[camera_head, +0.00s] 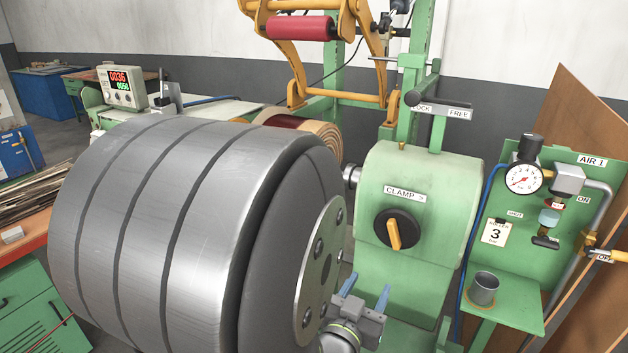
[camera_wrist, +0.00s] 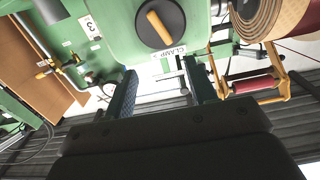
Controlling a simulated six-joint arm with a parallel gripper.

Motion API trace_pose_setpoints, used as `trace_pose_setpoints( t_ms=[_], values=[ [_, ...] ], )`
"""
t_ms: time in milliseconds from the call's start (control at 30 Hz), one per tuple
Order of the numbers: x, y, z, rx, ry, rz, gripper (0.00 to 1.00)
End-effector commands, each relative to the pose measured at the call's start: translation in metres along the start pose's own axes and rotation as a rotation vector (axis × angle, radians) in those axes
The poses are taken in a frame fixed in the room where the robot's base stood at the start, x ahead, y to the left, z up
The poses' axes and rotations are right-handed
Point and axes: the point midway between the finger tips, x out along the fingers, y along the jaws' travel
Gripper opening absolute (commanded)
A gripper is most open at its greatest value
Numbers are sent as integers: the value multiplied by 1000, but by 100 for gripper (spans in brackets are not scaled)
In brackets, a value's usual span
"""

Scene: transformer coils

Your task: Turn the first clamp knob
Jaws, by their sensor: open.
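The clamp knob (camera_head: 396,230) is a round black dial with an orange-yellow grip bar. It sits on the front of a green housing (camera_head: 430,175), under a white CLAMP label (camera_head: 404,192). In the head view the bar stands near upright, tilted slightly. The knob also shows at the top of the wrist view (camera_wrist: 160,22), where the picture is turned over. My gripper (camera_head: 367,291) is below and in front of the knob, apart from it. In the wrist view its two blue-grey fingers (camera_wrist: 157,88) are spread wide with nothing between them.
A large grey metal cylinder (camera_head: 170,220) fills the left, close beside my gripper. An air panel (camera_head: 570,210) with a gauge (camera_head: 523,178) stands at the right. A metal cup (camera_head: 484,288) rests on a green shelf there. A lever (camera_head: 440,108) marked LOCK and FREE tops the housing.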

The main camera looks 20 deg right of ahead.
Motion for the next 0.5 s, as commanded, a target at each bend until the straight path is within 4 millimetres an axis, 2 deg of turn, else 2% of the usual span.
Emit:
trace_pose_setpoints(
  t_ms=[33, 133, 233, 500],
  values=[
    [2, 0, -1, 19, 4, 4, 41],
    [10, 1, -6, 127, 23, 29, 21],
    [23, 3, -15, 327, 62, 72, 2],
    [53, 7, -37, 941, 214, 174, 0]
  ],
)
